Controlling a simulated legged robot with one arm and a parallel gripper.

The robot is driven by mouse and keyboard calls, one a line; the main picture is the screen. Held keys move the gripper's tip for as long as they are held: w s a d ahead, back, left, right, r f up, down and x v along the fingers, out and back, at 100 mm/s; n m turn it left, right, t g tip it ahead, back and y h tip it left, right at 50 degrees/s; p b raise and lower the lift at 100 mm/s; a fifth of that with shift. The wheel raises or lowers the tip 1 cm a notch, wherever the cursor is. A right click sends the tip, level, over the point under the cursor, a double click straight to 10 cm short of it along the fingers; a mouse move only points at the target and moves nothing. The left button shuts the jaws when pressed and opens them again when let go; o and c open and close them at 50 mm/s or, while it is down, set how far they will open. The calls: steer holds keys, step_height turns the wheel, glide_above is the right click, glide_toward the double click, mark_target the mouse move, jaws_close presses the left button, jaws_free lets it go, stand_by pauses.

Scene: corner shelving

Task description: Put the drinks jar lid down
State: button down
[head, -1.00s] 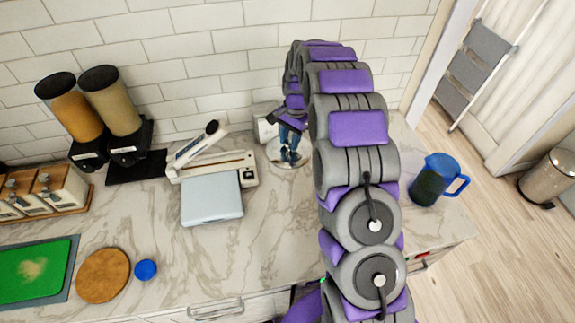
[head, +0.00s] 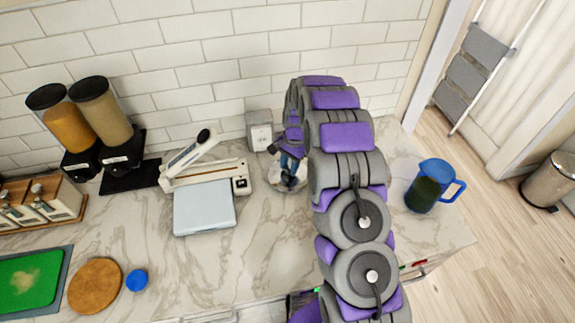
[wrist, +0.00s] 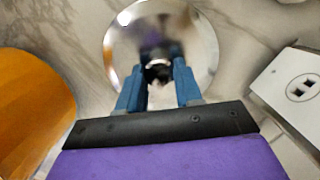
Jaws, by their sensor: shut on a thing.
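The drinks jar lid is a shiny, round, mirror-like disc (wrist: 207,52) with a dark knob at its centre. In the head view the lid (head: 302,184) is at the end of my arm, over the marble counter, left of the arm links. My gripper (wrist: 157,78) is shut on the lid's knob with its blue fingers. In the head view my gripper (head: 289,166) points down at the lid. The lid looks roughly flat and low; I cannot tell whether it touches the counter. No jar body can be made out for certain.
A small white socketed box (head: 260,131) stands just behind the lid; in the wrist view it is on the right. A large orange round thing (wrist: 30,105) is close on the left there. A paper trimmer (head: 205,180) is left; a blue-lidded jug (head: 431,186) is right.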

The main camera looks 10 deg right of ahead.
mark_target(290, 166)
steer(key=c, duration=1)
jaws_free()
steer(key=shift+o, duration=1.1)
steer(key=shift+a, duration=1.25)
steer(key=shift+d, duration=0.8)
steer(key=shift+d+r, duration=0.1)
steer(key=shift+d, duration=0.15)
steer(key=shift+w+d+r, duration=0.15)
steer(key=shift+r, duration=0.2)
steer(key=r, duration=0.5)
steer(key=a+r, duration=0.1)
steer(key=r, duration=0.2)
steer(key=shift+w+p, duration=0.35)
steer(key=shift+p, duration=0.05)
steer(key=s+a+r+n, duration=0.1)
steer(key=s+r+n, duration=0.2)
steer(key=s+r, duration=0.75)
steer(key=s+r+n, duration=0.3)
steer(key=s+r, duration=0.4)
steer(key=s, duration=0.6)
steer(key=s+n, duration=0.1)
steer(key=s, duration=0.6)
steer(key=s+n+h, duration=0.1)
steer(key=s, duration=0.6)
steer(key=s+n, duration=0.2)
steer(key=s, duration=0.6)
steer(key=shift+d+f+g+h, duration=0.2)
steer(key=shift+f+g+h, duration=0.1)
steer(key=shift+f, duration=0.05)
